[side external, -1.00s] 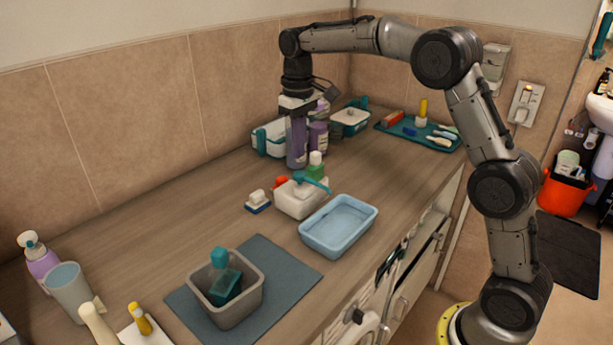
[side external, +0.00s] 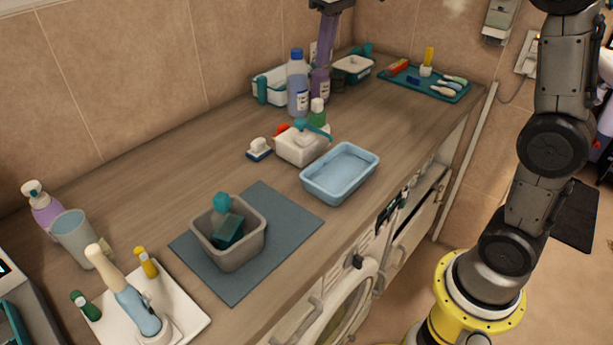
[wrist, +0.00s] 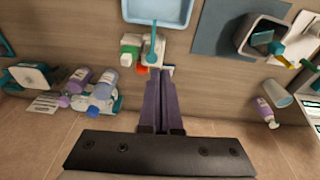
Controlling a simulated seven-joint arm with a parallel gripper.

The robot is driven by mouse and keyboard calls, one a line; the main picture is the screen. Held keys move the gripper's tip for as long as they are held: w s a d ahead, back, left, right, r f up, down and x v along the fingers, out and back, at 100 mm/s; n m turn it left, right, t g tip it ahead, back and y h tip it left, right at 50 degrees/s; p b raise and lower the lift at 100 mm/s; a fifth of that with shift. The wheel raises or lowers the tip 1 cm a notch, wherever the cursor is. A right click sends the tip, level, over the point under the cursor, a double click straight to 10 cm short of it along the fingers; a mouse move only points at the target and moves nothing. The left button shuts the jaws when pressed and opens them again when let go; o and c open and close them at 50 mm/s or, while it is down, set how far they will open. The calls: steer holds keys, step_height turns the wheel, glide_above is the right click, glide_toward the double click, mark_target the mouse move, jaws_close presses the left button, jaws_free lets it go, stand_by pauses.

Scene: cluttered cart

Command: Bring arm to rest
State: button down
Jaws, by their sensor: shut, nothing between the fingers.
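My gripper (side external: 321,62) has purple fingers and points down above the bottles at the back of the counter in the side view. Its fingers also show in the wrist view (wrist: 161,84), side by side, shut and empty. The upper arm is cut off by the top edge of the side view. A blue-capped bottle (side external: 298,88) stands upright on the counter just left of and below the fingers. Where the fingertips end against the purple bottle behind them is hard to tell.
A white container (side external: 268,88) and a teal tray (side external: 430,92) with small items stand at the back.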

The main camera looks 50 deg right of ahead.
steer(key=s+a+r+t, duration=0.2)
steer(key=s, duration=0.8)
steer(key=s+f+t, duration=0.1)
steer(key=s+f, duration=1.2)
steer(key=s, duration=0.1)
steer(key=shift+s+a+t, duration=0.2)
steer(key=shift+a+t, duration=0.05)
steer(key=shift+t, duration=0.05)
